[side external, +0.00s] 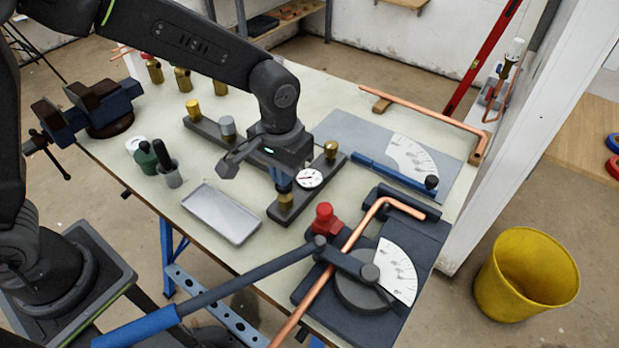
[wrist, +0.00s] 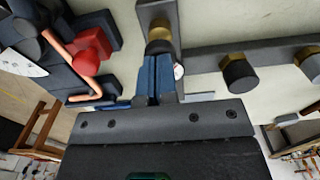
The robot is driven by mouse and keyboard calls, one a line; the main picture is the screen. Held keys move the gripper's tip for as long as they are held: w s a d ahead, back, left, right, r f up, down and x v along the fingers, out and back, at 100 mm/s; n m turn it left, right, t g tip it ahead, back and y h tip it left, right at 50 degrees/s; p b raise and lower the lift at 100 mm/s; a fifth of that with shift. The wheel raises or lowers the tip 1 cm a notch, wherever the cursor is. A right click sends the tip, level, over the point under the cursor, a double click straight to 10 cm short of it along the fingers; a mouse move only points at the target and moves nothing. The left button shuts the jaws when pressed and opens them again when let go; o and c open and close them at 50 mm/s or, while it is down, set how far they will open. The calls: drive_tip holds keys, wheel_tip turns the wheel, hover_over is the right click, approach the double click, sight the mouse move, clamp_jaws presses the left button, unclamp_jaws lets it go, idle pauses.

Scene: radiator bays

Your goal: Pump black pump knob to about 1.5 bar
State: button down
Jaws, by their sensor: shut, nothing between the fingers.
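My gripper (side external: 284,186) has its blue fingers together and points down. Its fingertips (wrist: 158,62) are at a dark cap (wrist: 158,47) on a brass collar (wrist: 160,30), near the end of a short dark bar (side external: 279,214). In the side view the brass part (side external: 286,201) is right below the fingertips; I cannot tell whether they touch the cap. A second black knob (wrist: 238,73) stands on the long bar in the wrist view. I cannot tell which is the pump knob. The white round gauge (side external: 309,178) has a red needle; its reading is too small to make out.
A grey knob (side external: 227,127) and a brass one (side external: 192,108) stand on the long bar, and another brass one (side external: 331,150) on the short bar. A tray (side external: 222,213) lies left. A bender (side external: 362,290) with a red knob (side external: 324,216) and copper pipe stands in front.

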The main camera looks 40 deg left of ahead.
drive_tip(key=shift+f, duration=0.55)
drive_tip(key=shift+r, duration=1.9)
drive_tip(key=shift+f, duration=1.9)
drive_tip(key=shift+r, duration=1.9)
drive_tip(key=shift+f, duration=0.1)
drive_tip(key=shift+f, duration=0.85)
